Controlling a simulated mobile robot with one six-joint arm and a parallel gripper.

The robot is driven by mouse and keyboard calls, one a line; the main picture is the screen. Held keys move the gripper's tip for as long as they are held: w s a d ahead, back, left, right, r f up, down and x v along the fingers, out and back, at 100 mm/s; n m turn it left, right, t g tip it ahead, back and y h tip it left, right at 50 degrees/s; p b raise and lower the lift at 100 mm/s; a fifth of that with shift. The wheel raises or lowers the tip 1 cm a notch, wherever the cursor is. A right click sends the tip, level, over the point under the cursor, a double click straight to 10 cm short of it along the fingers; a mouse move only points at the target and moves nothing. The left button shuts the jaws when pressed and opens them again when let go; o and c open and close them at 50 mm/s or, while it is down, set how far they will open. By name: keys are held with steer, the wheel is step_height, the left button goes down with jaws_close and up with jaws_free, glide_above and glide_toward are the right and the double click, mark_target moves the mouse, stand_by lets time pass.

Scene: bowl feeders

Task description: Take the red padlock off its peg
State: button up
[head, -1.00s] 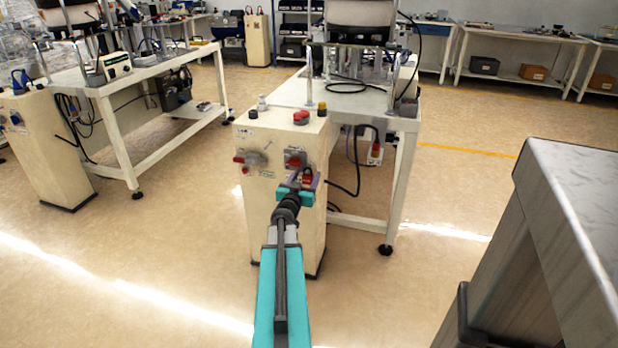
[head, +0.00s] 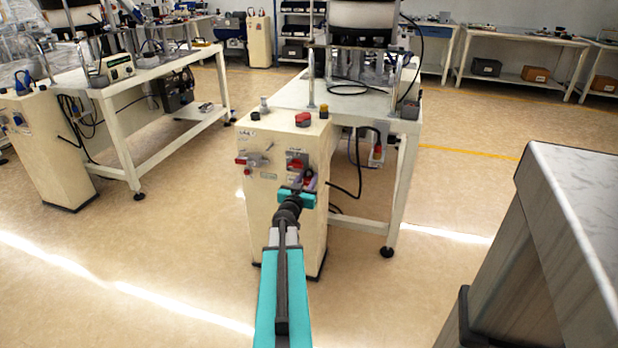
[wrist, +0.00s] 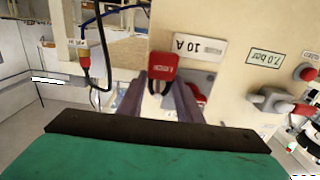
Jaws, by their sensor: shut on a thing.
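In the head view my gripper (head: 304,187) is at the front of the cream control cabinet (head: 285,225), just below a red switch on a grey plate (head: 297,163). The padlock is small there and partly covered by the fingers. I cannot make out the peg, nor whether the shackle is still around it.
The cabinet also carries a red-handled valve (head: 250,160) on the left and a red button (head: 303,119) on top. A white bench (head: 400,180) stands behind it. The floor at the left front is open.

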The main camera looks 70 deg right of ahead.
steer(key=shift+w+r+p, duration=0.1)
steer(key=shift+r+p, duration=0.2)
steer(key=shift+p, duration=0.1)
